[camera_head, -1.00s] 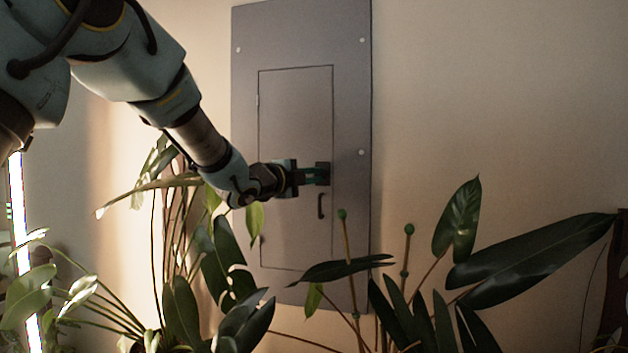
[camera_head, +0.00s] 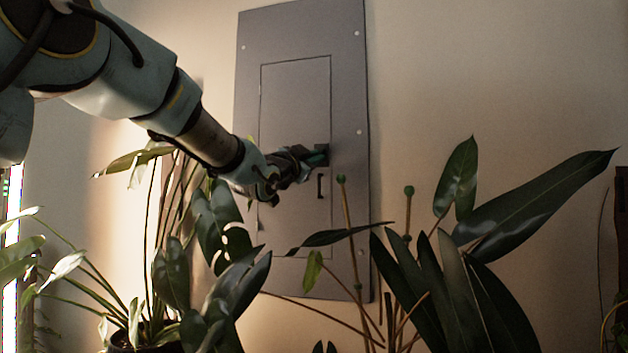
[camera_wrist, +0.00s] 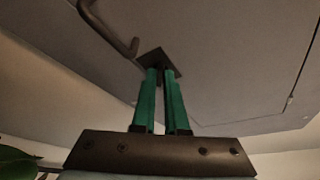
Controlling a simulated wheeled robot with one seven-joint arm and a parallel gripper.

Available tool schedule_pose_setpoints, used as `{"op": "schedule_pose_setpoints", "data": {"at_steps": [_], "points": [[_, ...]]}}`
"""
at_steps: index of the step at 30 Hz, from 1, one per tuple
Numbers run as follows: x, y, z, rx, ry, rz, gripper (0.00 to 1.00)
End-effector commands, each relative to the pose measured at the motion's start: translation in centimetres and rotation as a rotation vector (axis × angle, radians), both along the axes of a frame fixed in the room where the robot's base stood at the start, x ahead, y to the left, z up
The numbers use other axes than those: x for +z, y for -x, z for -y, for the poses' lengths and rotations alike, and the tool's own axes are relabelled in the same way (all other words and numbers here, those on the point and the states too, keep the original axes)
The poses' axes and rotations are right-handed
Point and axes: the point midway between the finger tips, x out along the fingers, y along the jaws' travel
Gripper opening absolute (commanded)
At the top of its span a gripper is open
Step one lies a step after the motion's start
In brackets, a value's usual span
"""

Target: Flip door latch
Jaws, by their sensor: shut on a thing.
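A grey wall panel (camera_head: 347,220) holds an inner door (camera_head: 292,105) that looks closed. The latch (camera_head: 323,151), a small dark square plate, sits at the door's right edge. In the wrist view the latch (camera_wrist: 158,61) is at the tips of my gripper. My gripper (camera_head: 318,158) reaches it from the left, tilted. Its green fingers (camera_wrist: 158,82) are close together, shut on the latch's small knob, which they mostly hide. A dark pull handle (camera_head: 321,186) is just below the latch; it also shows in the wrist view (camera_wrist: 108,32).
Leafy plants stand in front of the wall, at the lower left (camera_head: 225,225) and lower right (camera_head: 460,290). Thin stakes with green ball tops (camera_head: 409,190) rise near the panel. Bare wall is free right of the panel.

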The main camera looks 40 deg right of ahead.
Motion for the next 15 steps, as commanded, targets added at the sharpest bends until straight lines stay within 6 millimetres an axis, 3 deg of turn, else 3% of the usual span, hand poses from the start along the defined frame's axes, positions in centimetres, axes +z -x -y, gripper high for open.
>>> {"op": "schedule_pose_setpoints", "data": {"at_steps": [1, 15], "points": [[-0.78, 0.18, 0.06, -0.002, 0.028, -0.035, 0.0], [-0.36, 0.55, 0.31, -0.004, 0.248, -0.381, 0.0]]}}
